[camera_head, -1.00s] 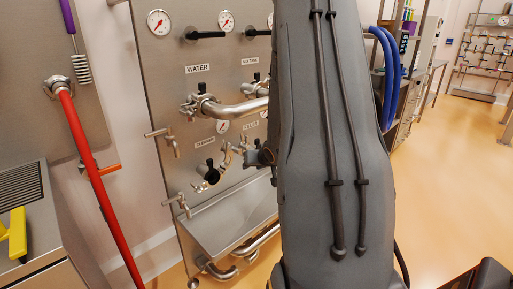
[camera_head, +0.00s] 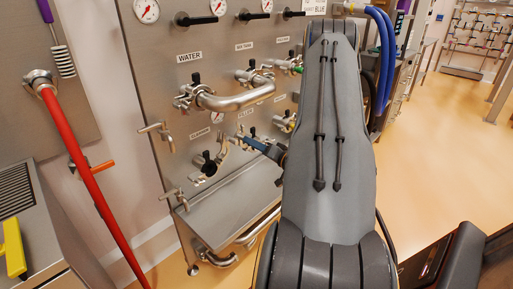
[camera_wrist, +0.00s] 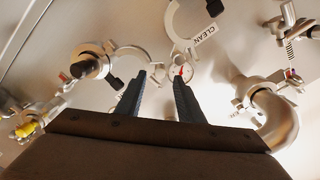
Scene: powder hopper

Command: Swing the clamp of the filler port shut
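The FILLER label (camera_head: 245,113) is on the steel panel in the head view, with a small port fitting (camera_head: 243,131) under it. My gripper (camera_head: 247,142) is just in front of that area, its bluish fingers pointing left. In the wrist view my gripper (camera_wrist: 161,76) is open, with two dark fingers apart and nothing clearly held. A curved metal clamp piece (camera_wrist: 132,52) stands open just beyond the fingertips, beside a dark-ended port (camera_wrist: 90,65). I cannot tell for certain whether it belongs to the filler port. My arm hides part of the panel.
A bent steel pipe (camera_head: 240,99) runs across the panel above my gripper. The CLEANING port (camera_head: 207,163) has a dark handle. A metal ring tagged CLEAN (camera_wrist: 188,22) hangs near the fingers in the wrist view. A steel trough (camera_head: 225,200) lies below.

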